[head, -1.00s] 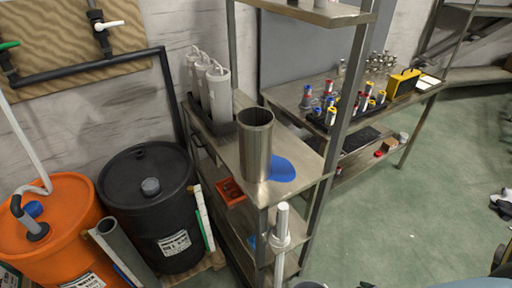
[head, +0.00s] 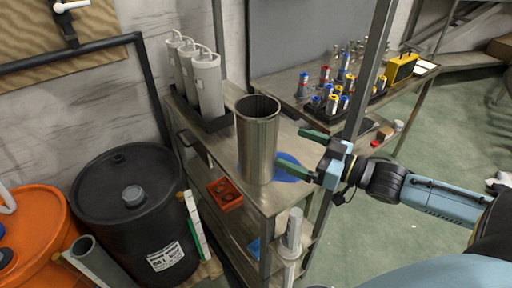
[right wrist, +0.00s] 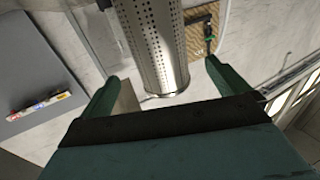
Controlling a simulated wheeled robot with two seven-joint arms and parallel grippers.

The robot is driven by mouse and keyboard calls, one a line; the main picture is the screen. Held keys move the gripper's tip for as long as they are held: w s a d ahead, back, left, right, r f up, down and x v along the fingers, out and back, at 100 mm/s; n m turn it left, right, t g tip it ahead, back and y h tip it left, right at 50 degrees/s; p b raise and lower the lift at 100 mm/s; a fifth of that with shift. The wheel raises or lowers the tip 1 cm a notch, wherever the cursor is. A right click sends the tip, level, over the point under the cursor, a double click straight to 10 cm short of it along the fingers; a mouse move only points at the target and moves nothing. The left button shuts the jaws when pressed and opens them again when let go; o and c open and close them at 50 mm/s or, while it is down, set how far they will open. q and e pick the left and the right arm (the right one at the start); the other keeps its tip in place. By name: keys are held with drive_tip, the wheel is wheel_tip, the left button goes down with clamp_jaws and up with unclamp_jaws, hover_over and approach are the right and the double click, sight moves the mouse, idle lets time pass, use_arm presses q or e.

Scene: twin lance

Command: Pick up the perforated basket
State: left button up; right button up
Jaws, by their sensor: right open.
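The perforated basket (head: 258,138) is a tall metal cylinder standing upright near the front corner of the shelf unit's top shelf. In the right wrist view the basket (right wrist: 157,45) shows rows of small holes and lies between the two finger lines, ahead of the tips. My right gripper (head: 296,152) comes in from the right in the head view. Its green fingers are open and point at the basket's right side, with nothing between them that I can see held. The right gripper (right wrist: 162,80) also shows open in the wrist view. My left gripper is not in view.
White canisters (head: 207,85) stand in a dark tray behind the basket. A blue patch (head: 290,167) lies beside the basket's base. A metal shelf post (head: 369,70) rises close to my right gripper. Black (head: 128,195) and orange (head: 35,235) drums stand at left.

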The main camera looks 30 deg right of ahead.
sight(275, 140)
drive_tip(key=x, duration=0.4)
drive_tip(key=shift+w+b, duration=0.1)
drive_tip(key=shift+b, duration=0.3)
drive_tip(key=shift+x, duration=1.05)
drive_tip(key=shift+b+x, duration=0.5)
drive_tip(key=shift+x, duration=1.5)
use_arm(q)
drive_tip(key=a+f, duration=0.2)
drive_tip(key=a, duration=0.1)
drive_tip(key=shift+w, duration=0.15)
use_arm(e)
drive_tip(key=shift+w+a+r, duration=0.1)
drive_tip(key=shift+w+a, duration=0.05)
drive_tip(key=shift+w, duration=0.3)
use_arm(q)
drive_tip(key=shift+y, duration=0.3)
use_arm(e)
drive_tip(key=c, duration=0.9)
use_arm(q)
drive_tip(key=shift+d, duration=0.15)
